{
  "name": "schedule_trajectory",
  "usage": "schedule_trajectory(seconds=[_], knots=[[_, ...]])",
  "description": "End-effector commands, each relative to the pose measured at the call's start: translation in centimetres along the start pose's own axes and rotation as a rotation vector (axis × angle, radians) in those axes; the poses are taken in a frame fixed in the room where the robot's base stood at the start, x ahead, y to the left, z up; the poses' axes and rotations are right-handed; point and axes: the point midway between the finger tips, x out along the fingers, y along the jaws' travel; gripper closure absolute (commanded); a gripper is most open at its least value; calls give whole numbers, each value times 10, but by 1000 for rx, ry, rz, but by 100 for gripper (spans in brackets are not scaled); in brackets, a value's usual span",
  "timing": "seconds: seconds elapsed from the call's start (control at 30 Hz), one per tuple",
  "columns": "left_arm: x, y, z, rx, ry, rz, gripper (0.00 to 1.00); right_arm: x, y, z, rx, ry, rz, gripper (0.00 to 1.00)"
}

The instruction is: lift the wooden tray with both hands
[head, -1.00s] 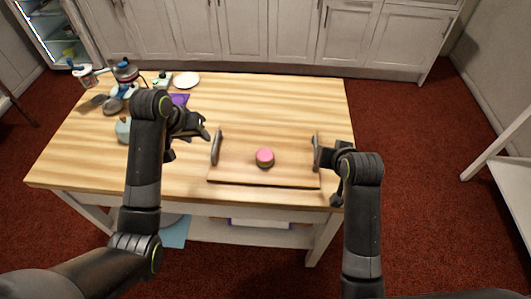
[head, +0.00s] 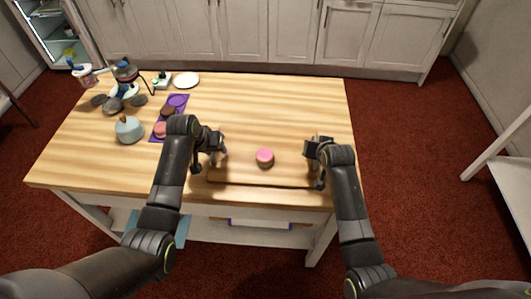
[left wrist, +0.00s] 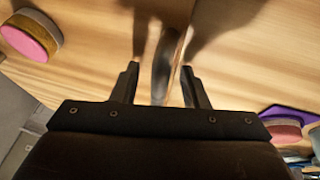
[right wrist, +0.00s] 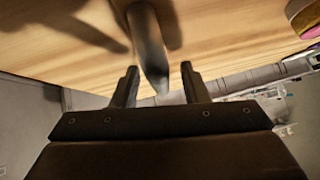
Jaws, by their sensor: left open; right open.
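The wooden tray (head: 240,174) lies flat on the table, with a round pink-topped cake (head: 265,155) on it. My left gripper (head: 214,160) is at the tray's left end, open. In the left wrist view the dark left handle (left wrist: 163,72) stands between its two spread fingers. My right gripper (head: 316,168) is at the right end, also open. In the right wrist view the right handle (right wrist: 149,50) reaches between its fingertips. In the head view the grippers largely hide both handles.
A teal pot (head: 129,131) and a purple mat (head: 178,101) with small round cakes are left of my left arm. The table behind the tray is clear.

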Motion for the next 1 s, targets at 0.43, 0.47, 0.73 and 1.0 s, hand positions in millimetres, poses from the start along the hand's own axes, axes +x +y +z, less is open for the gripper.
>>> schedule_trajectory(seconds=[0.43, 0.47, 0.73, 1.0], knots=[[4, 0, 0, 0, 1, 0, 65, 4, 0, 0, 0, 1, 0, 65], [4, 0, 0, 0, 1, 0, 69, 4, 0, 0, 0, 1, 0, 69], [4, 1, 0, 0, 1, 3, 100, 3, -1, 0, 1, 0, -3, 100], [4, 4, 0, -1, 0, 9, 100, 3, -3, 0, 4, 0, -6, 100]])
